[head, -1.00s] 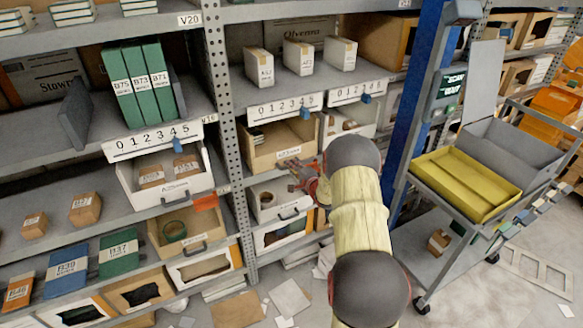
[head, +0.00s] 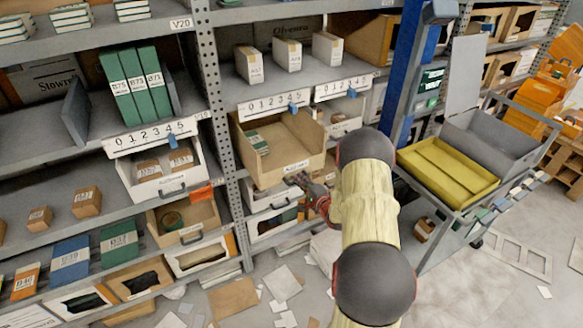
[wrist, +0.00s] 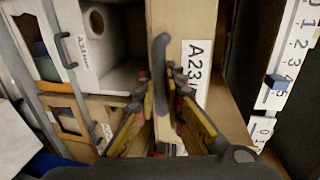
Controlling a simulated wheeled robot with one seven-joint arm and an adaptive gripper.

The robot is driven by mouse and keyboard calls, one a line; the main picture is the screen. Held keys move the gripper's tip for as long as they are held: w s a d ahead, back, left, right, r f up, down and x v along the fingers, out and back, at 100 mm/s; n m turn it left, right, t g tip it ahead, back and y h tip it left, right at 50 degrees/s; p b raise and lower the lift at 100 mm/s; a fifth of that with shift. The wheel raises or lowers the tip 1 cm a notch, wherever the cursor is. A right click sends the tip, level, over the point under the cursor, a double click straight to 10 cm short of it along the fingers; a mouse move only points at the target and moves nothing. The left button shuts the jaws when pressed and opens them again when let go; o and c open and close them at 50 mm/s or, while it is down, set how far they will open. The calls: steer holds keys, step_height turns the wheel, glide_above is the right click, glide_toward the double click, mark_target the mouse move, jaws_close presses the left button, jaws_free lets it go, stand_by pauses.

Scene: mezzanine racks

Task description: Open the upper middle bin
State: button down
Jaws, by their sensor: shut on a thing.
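The upper middle bin (head: 262,172) is a tan, open-topped drawer bin standing out from the middle rack bay, its inside largely visible. A small green and white packet lies at its back left. In the wrist view its tan front (wrist: 182,25) carries a white A23 label and a dark handle (wrist: 160,55). My gripper (head: 305,183) is at the lower right of the bin's front. In the wrist view my gripper (wrist: 156,98) has its fingers on either side of the handle, closed on it. The fingers hide part of the handle.
White bins (head: 270,197) with dark handles sit just below. A smaller white bin (head: 342,122) is to the right, near the blue rack post (head: 405,75). A grey cart with a yellow tray (head: 447,180) stands at right. Papers and flattened cardboard litter the floor in front.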

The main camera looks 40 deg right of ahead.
steer(key=f+p+v, duration=0.2)
steer(key=p+v, duration=0.1)
steer(key=v, duration=1)
steer(key=shift+s+a+f, duration=0.2)
steer(key=shift+s+f, duration=0.2)
steer(key=shift+s, duration=0.1)
steer(key=c, duration=2)
jaws_free()
steer(key=shift+c, duration=0.2)
steer(key=shift+o, duration=0.7)
steer(key=shift+s, duration=0.1)
steer(key=v, duration=1.1)
steer(key=shift+s+r, duration=0.2)
steer(key=shift+s, duration=0.15)
steer(key=shift+a, duration=0.1)
